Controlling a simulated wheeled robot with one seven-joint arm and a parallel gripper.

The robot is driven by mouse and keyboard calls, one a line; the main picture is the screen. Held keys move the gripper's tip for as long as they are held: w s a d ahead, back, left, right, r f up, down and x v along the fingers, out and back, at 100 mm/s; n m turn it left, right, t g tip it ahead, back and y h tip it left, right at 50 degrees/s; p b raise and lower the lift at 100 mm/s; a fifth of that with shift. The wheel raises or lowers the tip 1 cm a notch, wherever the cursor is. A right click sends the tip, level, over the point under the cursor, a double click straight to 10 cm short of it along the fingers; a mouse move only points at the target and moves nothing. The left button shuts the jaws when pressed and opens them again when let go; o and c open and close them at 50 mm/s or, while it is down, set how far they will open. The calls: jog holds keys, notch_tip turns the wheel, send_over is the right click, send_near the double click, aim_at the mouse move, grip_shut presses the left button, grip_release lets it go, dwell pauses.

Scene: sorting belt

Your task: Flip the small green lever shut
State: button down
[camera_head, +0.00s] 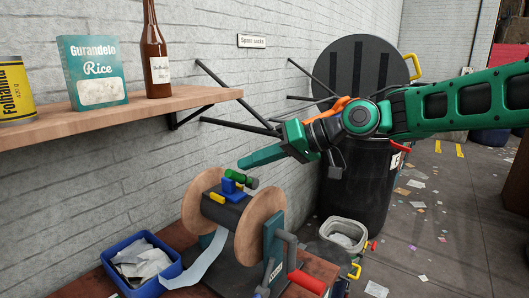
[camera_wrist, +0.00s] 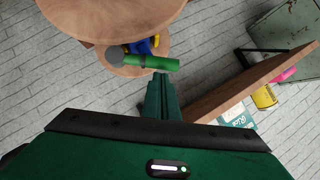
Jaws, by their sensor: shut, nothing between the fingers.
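The small green lever (camera_head: 241,179) sits on a blue mount (camera_head: 231,188) on top of a dark block between two wooden reel discs. In the wrist view the lever (camera_wrist: 152,62) lies across the picture, with a dark grey end at left. My gripper (camera_head: 246,162) is shut and empty, its green fingers just above the lever in the head view. In the wrist view the fingertips (camera_wrist: 160,79) are right beside the lever's green end. I cannot tell whether they touch it. The blue mount (camera_wrist: 147,46) is partly hidden behind the lever there.
A wooden shelf (camera_head: 110,115) on the wall holds a can, a rice box (camera_head: 93,72) and a brown bottle (camera_head: 155,55). A blue bin (camera_head: 140,277) and a black trash barrel (camera_head: 352,190) stand around the reel. A red-handled crank (camera_head: 306,281) is at its right.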

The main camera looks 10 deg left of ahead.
jog(key=shift+s+a+f, duration=0.1)
jog(key=shift+s+f, duration=0.1)
jog(key=shift+f, duration=0.1)
jog(key=shift+s+a+f+n+t+h, duration=0.2)
jog(key=shift+s+n+t, duration=0.1)
jog(key=shift+s, duration=0.1)
jog(key=shift+s+a+f+n+t+h, duration=0.1)
jog(key=shift+s+f+n+t+h, duration=0.1)
jog(key=shift+s+n, duration=0.15)
jog(key=shift+s+a+f+n+t+h, duration=0.3)
jog(key=shift+s+f+n+t+h, duration=0.2)
jog(key=shift+s+f+n+t, duration=0.3)
jog(key=shift+s+a+f+n+t, duration=0.1)
jog(key=shift+f+n+t, duration=0.15)
jog(key=shift+f+t, duration=0.15)
jog(key=shift+s+f, duration=0.15)
jog(key=shift+f, duration=0.25)
jog(key=shift+f, duration=0.1)
